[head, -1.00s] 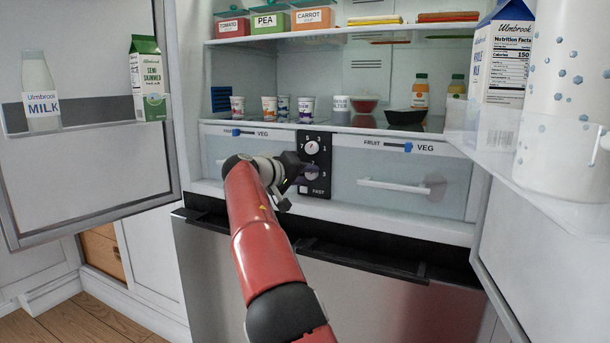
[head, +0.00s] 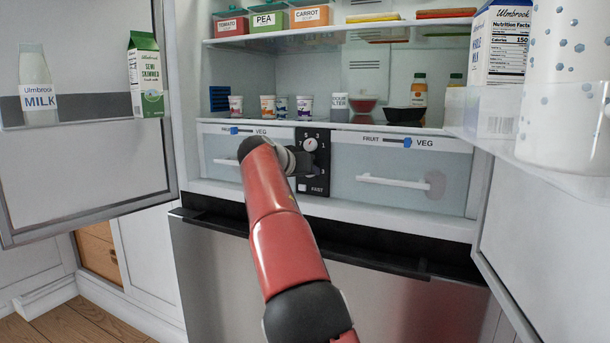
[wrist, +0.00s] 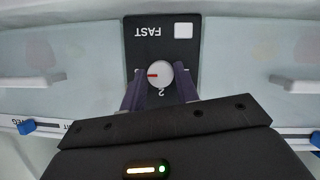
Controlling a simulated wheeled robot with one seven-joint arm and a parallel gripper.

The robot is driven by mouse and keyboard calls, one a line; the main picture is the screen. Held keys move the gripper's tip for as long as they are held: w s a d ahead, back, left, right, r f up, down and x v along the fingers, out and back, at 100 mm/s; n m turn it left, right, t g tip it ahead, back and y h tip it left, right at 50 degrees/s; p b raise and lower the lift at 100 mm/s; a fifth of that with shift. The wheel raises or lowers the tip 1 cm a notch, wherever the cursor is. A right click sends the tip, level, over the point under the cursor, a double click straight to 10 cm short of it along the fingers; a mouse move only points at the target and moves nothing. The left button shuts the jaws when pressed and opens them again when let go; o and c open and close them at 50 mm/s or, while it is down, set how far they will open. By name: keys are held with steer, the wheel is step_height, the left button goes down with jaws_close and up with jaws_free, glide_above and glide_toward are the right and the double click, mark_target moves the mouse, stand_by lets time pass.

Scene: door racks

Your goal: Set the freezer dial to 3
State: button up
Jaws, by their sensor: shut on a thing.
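A black control panel (head: 319,176) sits between two clear drawers, with an upper white dial (head: 310,144) ringed by numerals and a switch marked FAST near the bottom. The lower white dial (wrist: 159,75) shows in the upside-down wrist view; in the head view my arm and gripper hide it. Its red mark points left in the wrist view, which is right when upright. A 2 stands at its upright top; a finger covers the numeral spot by the mark. My gripper (wrist: 160,78) is shut on the lower dial, one finger each side.
The left drawer (head: 222,163) and right drawer (head: 400,195), with a protruding handle (head: 393,182), flank the panel. Open fridge doors with milk cartons stand on both sides. Yogurt cups (head: 268,105) and bowls stand on the shelf above.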

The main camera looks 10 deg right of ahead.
steer(key=shift+f, duration=0.2)
stand_by(0.3)
steer(key=o, duration=1)
steer(key=shift+c, duration=0.2)
steer(key=shift+r, duration=0.1)
steer(key=b+v, duration=0.1)
steer(key=v, duration=0.6)
steer(key=shift+s+a, duration=0.2)
steer(key=shift+s, duration=0.1)
steer(key=shift+r, duration=0.15)
